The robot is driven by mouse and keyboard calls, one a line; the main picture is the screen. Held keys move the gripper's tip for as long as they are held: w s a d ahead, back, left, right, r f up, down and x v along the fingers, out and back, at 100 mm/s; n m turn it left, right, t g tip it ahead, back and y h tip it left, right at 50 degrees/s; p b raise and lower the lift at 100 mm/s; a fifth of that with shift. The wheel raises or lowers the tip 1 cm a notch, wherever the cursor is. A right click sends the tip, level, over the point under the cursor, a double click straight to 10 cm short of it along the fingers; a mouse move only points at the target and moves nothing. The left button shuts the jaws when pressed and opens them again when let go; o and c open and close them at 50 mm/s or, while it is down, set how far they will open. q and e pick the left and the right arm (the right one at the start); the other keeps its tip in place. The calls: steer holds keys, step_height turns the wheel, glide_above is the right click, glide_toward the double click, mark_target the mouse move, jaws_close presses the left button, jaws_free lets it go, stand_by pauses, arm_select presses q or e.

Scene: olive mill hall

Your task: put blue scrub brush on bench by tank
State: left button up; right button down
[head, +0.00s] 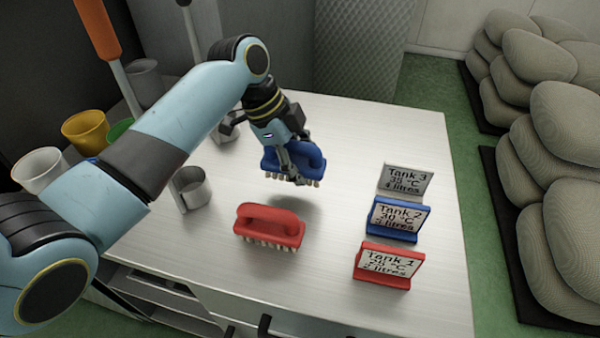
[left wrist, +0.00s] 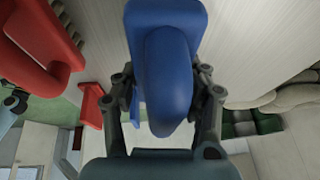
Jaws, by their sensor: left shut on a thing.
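The blue scrub brush (head: 312,158) is held by my left gripper (head: 296,172) above the metal bench top (head: 330,240), with its shadow on the surface below it. In the left wrist view the brush (left wrist: 166,75) fills the middle, its handle between the two fingers of my left gripper (left wrist: 166,100). The gripper is shut on it. Part of the brush is hidden behind the fingers in the head view. My right gripper is not in view.
A red brush (head: 270,225) stands on the bench in front. Tank signs stand on the right: red Tank 1 (head: 388,265), blue Tank 2 (head: 398,218), grey Tank 3 (head: 405,182). Sacks (head: 562,140) lie beyond the bench.

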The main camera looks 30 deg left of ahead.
arm_select(q)
steer(key=shift+w+f, duration=0.15)
steer(key=shift+f, duration=2)
steer(key=o, duration=1.1)
steer(key=shift+v, duration=3.75)
